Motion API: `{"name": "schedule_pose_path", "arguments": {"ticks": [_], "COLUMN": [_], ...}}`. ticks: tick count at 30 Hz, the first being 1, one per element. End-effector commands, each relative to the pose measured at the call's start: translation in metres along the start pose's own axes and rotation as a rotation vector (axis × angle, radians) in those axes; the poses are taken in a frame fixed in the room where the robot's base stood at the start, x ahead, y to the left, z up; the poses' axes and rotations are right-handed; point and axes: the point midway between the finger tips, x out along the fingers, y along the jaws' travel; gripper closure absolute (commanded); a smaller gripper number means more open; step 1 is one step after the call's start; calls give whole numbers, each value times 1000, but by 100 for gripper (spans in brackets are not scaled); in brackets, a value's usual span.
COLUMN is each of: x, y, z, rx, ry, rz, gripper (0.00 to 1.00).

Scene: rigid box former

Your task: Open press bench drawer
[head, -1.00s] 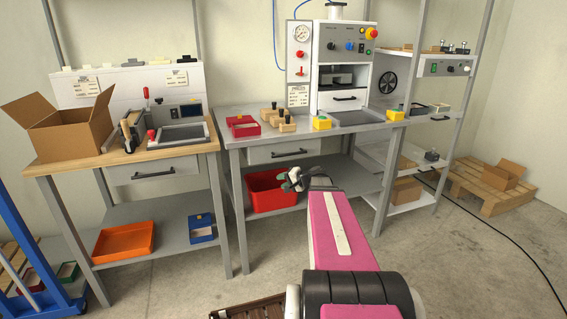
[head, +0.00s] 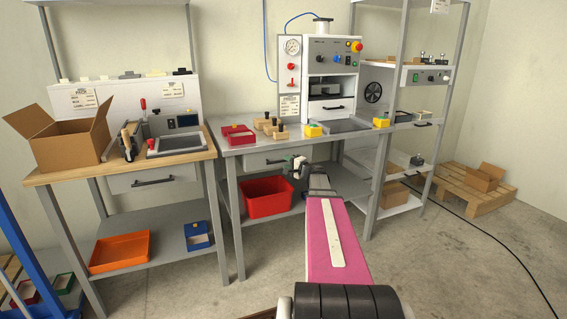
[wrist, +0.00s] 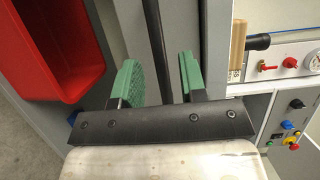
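The press bench (head: 232,145) is the grey table in the middle of the head view, with the white press on it. Its grey drawer (head: 258,162) looks closed under the top. The drawer's dark bar handle (head: 275,162) is partly hidden by my gripper (head: 298,166). In the wrist view the green fingers of my gripper (wrist: 158,82) are apart, and the dark bar handle (wrist: 154,35) runs between them. A gap shows on each side of the bar, so the fingers do not look closed on it.
A red bin (head: 266,199) stands on the shelf below the drawer, and also shows in the wrist view (wrist: 55,50). A wooden-topped bench (head: 50,174) with a cardboard box (head: 70,140) is at the left. A pallet (head: 470,195) lies at the right. Floor in front is open.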

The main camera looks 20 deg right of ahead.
Motion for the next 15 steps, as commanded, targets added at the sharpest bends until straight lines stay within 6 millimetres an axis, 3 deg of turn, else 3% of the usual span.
{"name": "schedule_pose_path", "arguments": {"ticks": [6, 15], "x": [25, 30], "y": [0, 0], "z": [-1, 0], "rx": [0, 0], "ry": [-1, 0], "rz": [0, 0], "gripper": [61, 61]}}
